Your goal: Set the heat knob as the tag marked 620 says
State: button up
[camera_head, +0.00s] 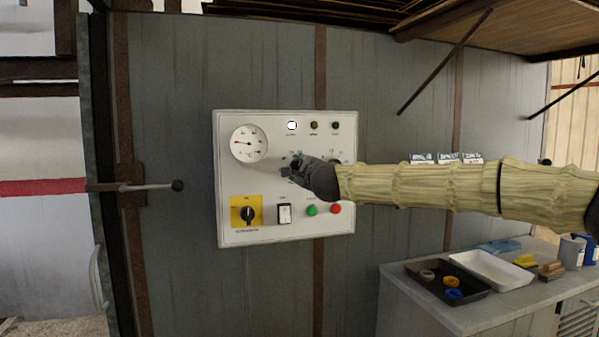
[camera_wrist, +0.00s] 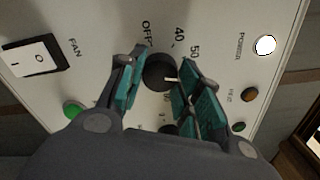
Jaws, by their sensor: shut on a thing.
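The panel (camera_head: 285,230) hangs on the grey wall. My gripper (camera_head: 296,168) reaches it from the right and hides most of the dial there. In the wrist view my gripper (camera_wrist: 160,78) has its teal fingers closed on both sides of a round black knob (camera_wrist: 157,66). OFF, 40 and 50 are printed around this knob. Its white pointer line faces the right finger, past the 50; the mark there is hidden. The word naming the knob is not readable. Several small blue-and-white tags (camera_head: 421,158) show above my forearm, their print too small to read.
The panel also holds a gauge (camera_head: 249,144), a yellow-backed rotary switch (camera_head: 246,213), a rocker switch (camera_head: 284,213), green and red buttons and several lamps. A counter (camera_head: 395,290) with trays stands lower right.

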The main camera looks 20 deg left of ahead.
dwell(0.3)
jog(key=o, duration=1)
jog(key=shift+o, duration=0.2)
jog(key=shift+s, duration=0.1)
jog(key=v, duration=1.2)
